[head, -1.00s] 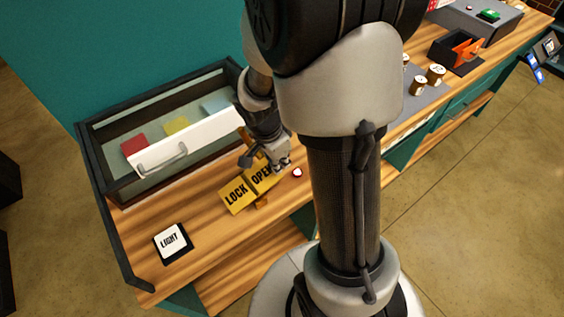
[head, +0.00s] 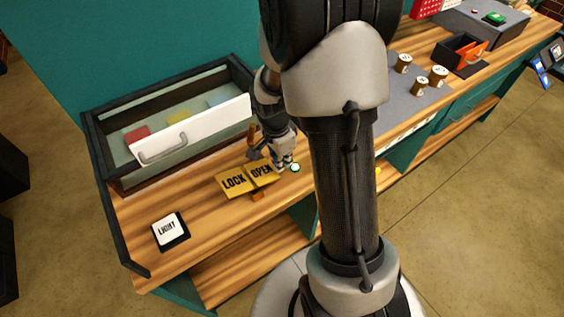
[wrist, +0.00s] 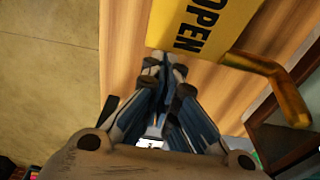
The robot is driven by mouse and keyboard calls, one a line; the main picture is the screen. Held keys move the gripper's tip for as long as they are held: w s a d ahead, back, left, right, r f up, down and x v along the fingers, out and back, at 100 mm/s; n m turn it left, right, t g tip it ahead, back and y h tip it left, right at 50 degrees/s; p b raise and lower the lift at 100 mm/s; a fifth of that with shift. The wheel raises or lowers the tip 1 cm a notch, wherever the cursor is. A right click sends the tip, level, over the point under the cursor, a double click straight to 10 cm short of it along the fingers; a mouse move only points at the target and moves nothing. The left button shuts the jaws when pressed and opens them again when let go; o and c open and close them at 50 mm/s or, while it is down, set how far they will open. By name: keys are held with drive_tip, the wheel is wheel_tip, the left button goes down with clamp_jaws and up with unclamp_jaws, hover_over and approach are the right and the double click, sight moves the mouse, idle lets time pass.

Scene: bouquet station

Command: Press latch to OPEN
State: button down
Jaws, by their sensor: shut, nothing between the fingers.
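The latch is a yellow rocker plate with a LOCK half (head: 233,181) on the left and an OPEN half (head: 260,173) on the right. The OPEN half (wrist: 205,22) also shows large in the wrist view. My gripper (head: 282,168) is shut and empty, at the right edge of the OPEN half. In the wrist view its fingertips (wrist: 163,62) are together beside that plate's edge; I cannot tell whether they touch it. A small lamp (head: 295,168) just right of the gripper shows green. A brass lever (wrist: 275,80) stands beside the plate.
A glass-topped case (head: 97,150) with a white handled front (head: 195,130) and coloured cards stands behind the latch. A LIGHT switch (head: 169,230) is at the left. Several small jars (head: 421,86) and an orange-flapped box (head: 470,52) lie further right.

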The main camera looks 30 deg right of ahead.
drive_tip(key=shift+f+b, duration=0.4)
drive_tip(key=shift+f, duration=0.1)
drive_tip(key=shift+s+f, duration=0.3)
drive_tip(key=shift+s, duration=0.05)
drive_tip(key=d+r+p, duration=0.3)
drive_tip(key=r+p, duration=0.2)
drive_tip(key=r, duration=0.9)
drive_tip(key=shift+w+d+r, duration=0.15)
drive_tip(key=shift+w+d, duration=0.25)
